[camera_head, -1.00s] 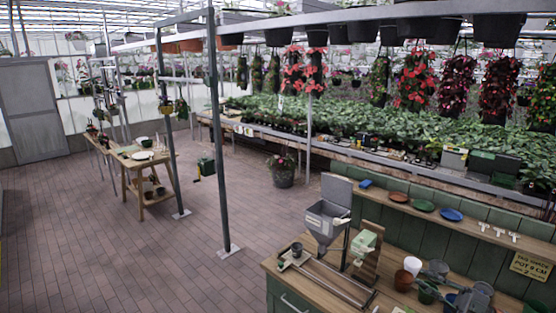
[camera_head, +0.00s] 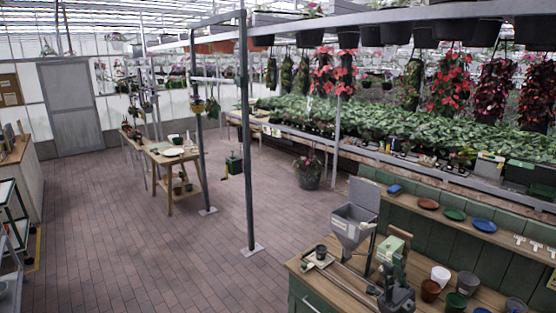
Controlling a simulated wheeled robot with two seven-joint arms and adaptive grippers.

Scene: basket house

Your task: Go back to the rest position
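My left gripper is not in view.
The bench bears a grey hopper (camera_head: 352,228), a light green box (camera_head: 391,246) and several pots, among them a white one (camera_head: 440,275) and a brown one (camera_head: 430,290). Metal posts (camera_head: 249,180) stand mid-floor. The brick floor (camera_head: 120,240) at left is open.

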